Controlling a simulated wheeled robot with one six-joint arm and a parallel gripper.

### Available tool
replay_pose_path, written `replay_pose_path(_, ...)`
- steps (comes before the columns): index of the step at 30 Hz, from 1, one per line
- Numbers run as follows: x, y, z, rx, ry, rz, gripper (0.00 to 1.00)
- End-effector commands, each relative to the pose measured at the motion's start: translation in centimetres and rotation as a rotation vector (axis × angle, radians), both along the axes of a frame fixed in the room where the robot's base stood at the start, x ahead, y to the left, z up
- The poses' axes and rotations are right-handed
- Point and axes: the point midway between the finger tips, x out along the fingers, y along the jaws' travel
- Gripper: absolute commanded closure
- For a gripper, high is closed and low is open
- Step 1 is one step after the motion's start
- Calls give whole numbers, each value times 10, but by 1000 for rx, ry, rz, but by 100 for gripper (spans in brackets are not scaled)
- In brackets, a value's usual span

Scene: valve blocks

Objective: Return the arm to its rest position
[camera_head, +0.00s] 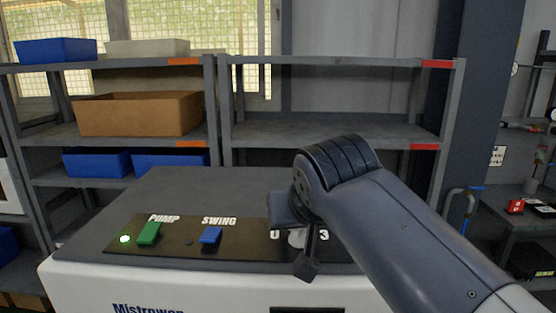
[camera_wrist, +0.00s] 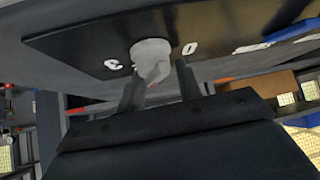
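My gripper (camera_wrist: 158,72) is at the grey rotary knob (camera_wrist: 150,58) on the black control panel (camera_wrist: 85,45). In the wrist view its two fingers are apart, one on either side of the knob's lower end. I see no firm grip on the knob. In the head view my arm comes in from the right, and the gripper (camera_head: 306,262) hangs over the knob (camera_head: 297,238), partly hiding it. The knob sits between the white marks "0" and "3"; its exact pointing direction is hard to tell.
The panel on the grey-topped cabinet (camera_head: 180,190) also bears a lit green lamp (camera_head: 125,239), a green PUMP switch (camera_head: 149,233) and a blue SWING switch (camera_head: 211,235). Shelves (camera_head: 330,132) with bins stand behind. A side table (camera_head: 520,220) is at right.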

Motion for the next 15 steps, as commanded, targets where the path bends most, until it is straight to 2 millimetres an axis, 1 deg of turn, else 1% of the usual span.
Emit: replay_pose_path(15, 0, 2, 0, 2, -2, 242, 66)
